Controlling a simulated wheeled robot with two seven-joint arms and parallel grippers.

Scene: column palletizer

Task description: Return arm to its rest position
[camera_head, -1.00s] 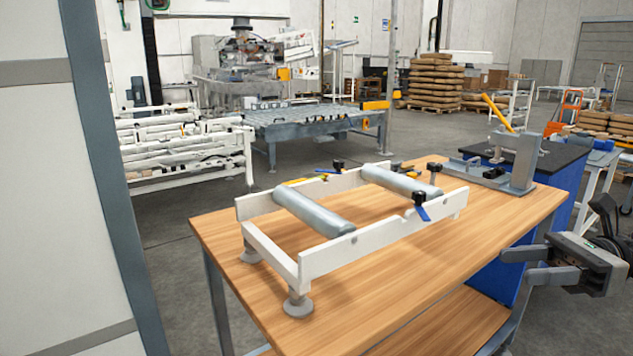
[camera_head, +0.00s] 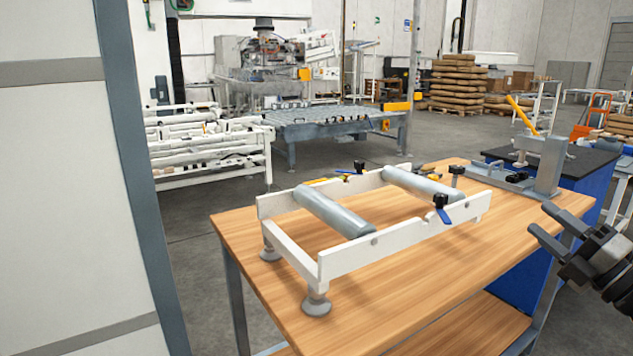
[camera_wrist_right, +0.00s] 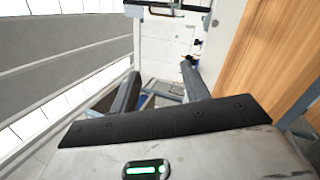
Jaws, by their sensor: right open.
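My right gripper (camera_head: 540,224) is at the right edge of the head view, beside the right side of the wooden table (camera_head: 400,290). Its two fingers are apart with nothing between them. In the right wrist view the open fingers of the right gripper (camera_wrist_right: 160,88) show above the dark bracket, with the wooden table edge (camera_wrist_right: 262,60) to their right. My left gripper is not in view.
A white roller frame (camera_head: 385,245) with two grey rollers stands on the table. A grey clamp fixture with a yellow handle (camera_head: 522,115) is at the back right, near a blue cabinet (camera_head: 520,275). A pale wall panel (camera_head: 60,200) fills the left.

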